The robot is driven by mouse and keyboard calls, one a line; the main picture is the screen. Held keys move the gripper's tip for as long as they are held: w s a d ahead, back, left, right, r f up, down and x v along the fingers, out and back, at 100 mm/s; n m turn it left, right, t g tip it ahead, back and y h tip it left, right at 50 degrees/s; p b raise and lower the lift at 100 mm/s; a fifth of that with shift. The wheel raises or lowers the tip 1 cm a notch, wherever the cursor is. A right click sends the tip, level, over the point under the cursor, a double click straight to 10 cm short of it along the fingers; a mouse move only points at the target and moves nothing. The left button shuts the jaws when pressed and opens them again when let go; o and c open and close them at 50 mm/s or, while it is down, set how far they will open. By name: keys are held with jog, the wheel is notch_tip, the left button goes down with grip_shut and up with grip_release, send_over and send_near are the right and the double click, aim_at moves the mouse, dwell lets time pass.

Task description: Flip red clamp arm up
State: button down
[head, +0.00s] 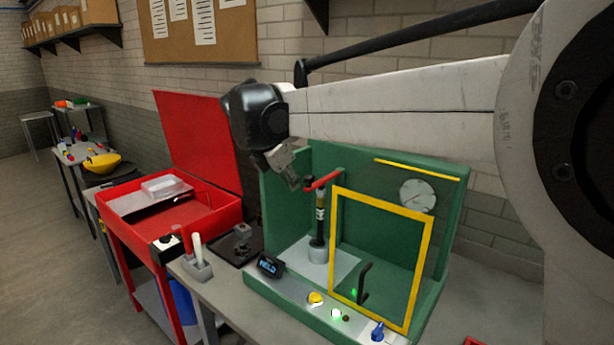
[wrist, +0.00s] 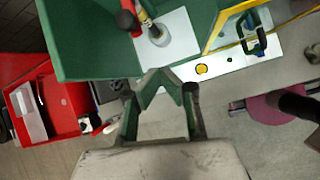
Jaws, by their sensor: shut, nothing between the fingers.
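The red clamp arm (head: 323,181) lies close to level, slightly tilted, at the top of an upright post (head: 320,222) inside the green fixture (head: 290,230). Its red end also shows in the wrist view (wrist: 127,20), at the top edge. My gripper (head: 292,182) is just left of the arm's left end in the head view; whether they touch I cannot tell. In the wrist view my gripper (wrist: 160,80) is shut and empty, its fingertips close together beside the fixture's front edge.
A yellow-framed panel (head: 333,245) stands right of the post. A gauge (head: 417,195) is on the back wall. Buttons, including a yellow one (head: 316,298), line the front ledge. A red toolbox (head: 232,205) with its lid raised stands at left.

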aim_at(304, 190)
jog(key=shift+w+a+r+n+p, duration=0.2)
jog(key=shift+w+a+n, duration=0.25)
jog(key=shift+a, duration=0.3)
jog(key=shift+w+a+r+n+p, duration=0.2)
jog(key=shift+w+a+n, duration=0.2)
jog(key=shift+a, duration=0.3)
jog(key=w+d+f+p, duration=0.1)
jog(key=w, duration=0.1)
jog(key=w+d+f+p, duration=0.1)
jog(key=w+d+f, duration=0.1)
jog(key=w+d+f+p, duration=0.1)
jog(key=w+f, duration=0.1)
jog(key=shift+w+d+f, duration=0.1)
jog(key=shift+d, duration=0.3)
